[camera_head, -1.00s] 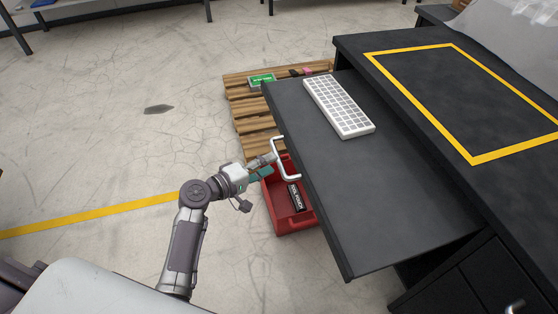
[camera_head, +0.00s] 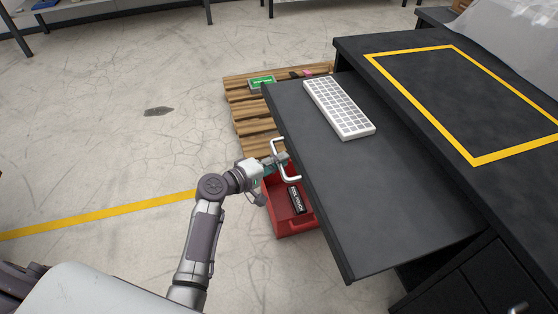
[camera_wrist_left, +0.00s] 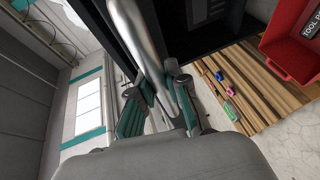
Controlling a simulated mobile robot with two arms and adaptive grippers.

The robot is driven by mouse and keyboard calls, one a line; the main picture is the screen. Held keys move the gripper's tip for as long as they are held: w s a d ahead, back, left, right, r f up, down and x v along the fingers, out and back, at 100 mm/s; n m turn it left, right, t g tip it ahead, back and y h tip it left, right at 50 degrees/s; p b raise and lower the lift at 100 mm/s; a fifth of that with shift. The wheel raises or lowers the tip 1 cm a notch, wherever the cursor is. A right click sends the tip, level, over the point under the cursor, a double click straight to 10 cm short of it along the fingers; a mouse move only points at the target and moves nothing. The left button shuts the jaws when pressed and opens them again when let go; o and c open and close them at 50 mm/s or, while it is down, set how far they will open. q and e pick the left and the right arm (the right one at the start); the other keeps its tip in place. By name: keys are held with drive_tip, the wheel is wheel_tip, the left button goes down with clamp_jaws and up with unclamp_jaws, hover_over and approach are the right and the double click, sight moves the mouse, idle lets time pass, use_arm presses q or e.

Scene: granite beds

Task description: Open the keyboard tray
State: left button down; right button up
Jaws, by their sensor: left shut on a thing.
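The keyboard tray (camera_head: 355,185) is a dark panel standing out from under the black desk, with a white keyboard (camera_head: 339,107) on it. A white bracket-shaped handle (camera_head: 288,177) is fixed to its front edge. My left gripper (camera_head: 277,161) is at this handle. In the left wrist view, the handle (camera_wrist_left: 140,38) shows as a thick metal bar running between the fingers of my left gripper (camera_wrist_left: 160,103), which are shut on it. My right gripper is in neither view.
The desk top (camera_head: 450,100) with a yellow outline lies to the right. Open concrete floor (camera_head: 110,150) is on the left.

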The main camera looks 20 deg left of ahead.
use_arm(q)
drive_tip(key=s+a, duration=0.2)
drive_tip(key=a, duration=0.1)
drive_tip(key=c, duration=1.1)
unclamp_jaws()
drive_tip(key=shift+w+d, duration=0.1)
drive_tip(key=shift+d, duration=0.05)
drive_tip(key=shift+c, duration=0.2)
drive_tip(key=v, duration=1.2)
